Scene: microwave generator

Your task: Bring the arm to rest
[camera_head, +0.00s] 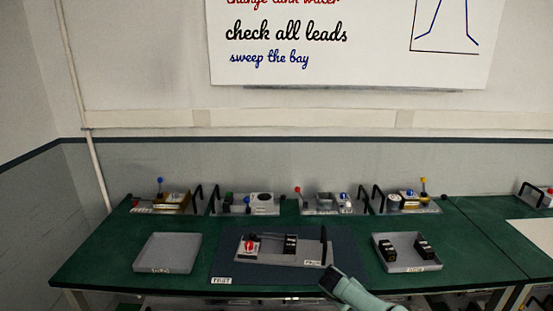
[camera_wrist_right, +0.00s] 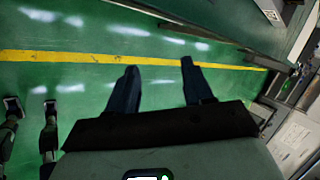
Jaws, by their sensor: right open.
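My right arm shows at the lower right of the head view, its pale green wrist (camera_head: 352,290) in front of the table's front edge. In the right wrist view my right gripper (camera_wrist_right: 158,75) is open, its two dark fingers apart with nothing between them. Behind the fingers is green floor (camera_wrist_right: 80,85) with a yellow line (camera_wrist_right: 60,56).
The green table (camera_head: 110,250) holds a grey board (camera_head: 270,254) on a dark mat, an empty grey tray (camera_head: 167,253) at left, and a tray (camera_head: 402,266) with two black blocks at right. Several device boards line the back.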

